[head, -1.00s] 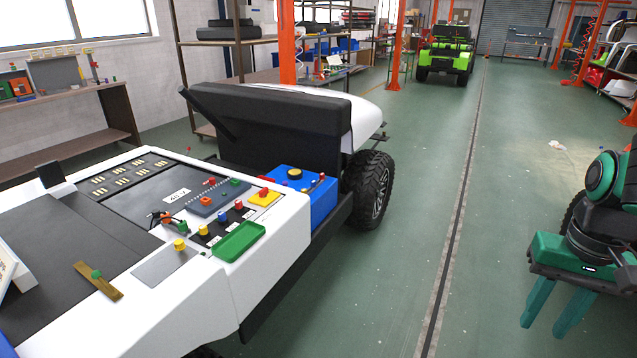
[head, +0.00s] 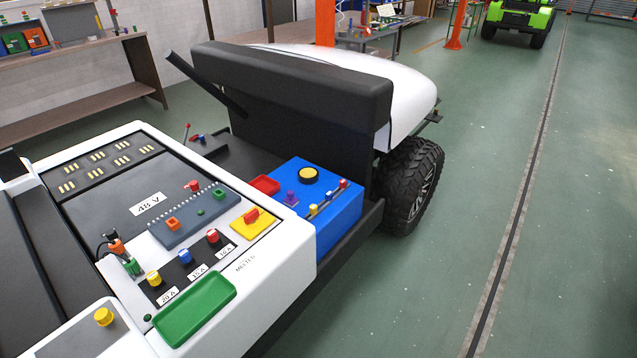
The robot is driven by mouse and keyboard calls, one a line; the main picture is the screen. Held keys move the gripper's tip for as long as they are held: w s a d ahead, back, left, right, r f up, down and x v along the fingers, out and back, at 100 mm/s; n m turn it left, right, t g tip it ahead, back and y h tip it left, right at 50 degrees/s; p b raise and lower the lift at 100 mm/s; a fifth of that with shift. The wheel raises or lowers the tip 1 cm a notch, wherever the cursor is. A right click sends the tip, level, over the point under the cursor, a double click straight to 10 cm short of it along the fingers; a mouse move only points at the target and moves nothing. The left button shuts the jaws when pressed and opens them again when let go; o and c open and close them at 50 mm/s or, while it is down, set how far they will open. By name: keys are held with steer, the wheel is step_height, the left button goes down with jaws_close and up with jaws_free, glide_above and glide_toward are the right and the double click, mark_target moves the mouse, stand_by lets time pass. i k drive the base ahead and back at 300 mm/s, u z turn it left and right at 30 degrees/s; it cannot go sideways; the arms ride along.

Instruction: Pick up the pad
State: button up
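I cannot tell for sure which thing is the pad. A flat yellow square plate (head: 263,227) with a red piece on it lies on the white cart deck, at its right edge. A green shallow tray (head: 196,309) lies in front of it, near the deck's edge, and looks empty. A thick black cushion-like panel (head: 290,82) stands upright behind the box. My gripper is outside this view.
The cart deck (head: 262,268) also carries a blue-grey strip (head: 187,223), coloured knobs beside amp labels, a 48 V panel (head: 118,183) and a yellow knob (head: 104,316). A black wheel (head: 412,187) stands at the cart's right. The green floor right of it is clear.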

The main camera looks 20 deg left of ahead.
mark_target(291, 201)
steer(key=u, duration=0.35)
steer(key=i, duration=1.15)
steer(key=u, duration=0.75)
steer(key=i, duration=0.4)
steer(key=u, duration=0.25)
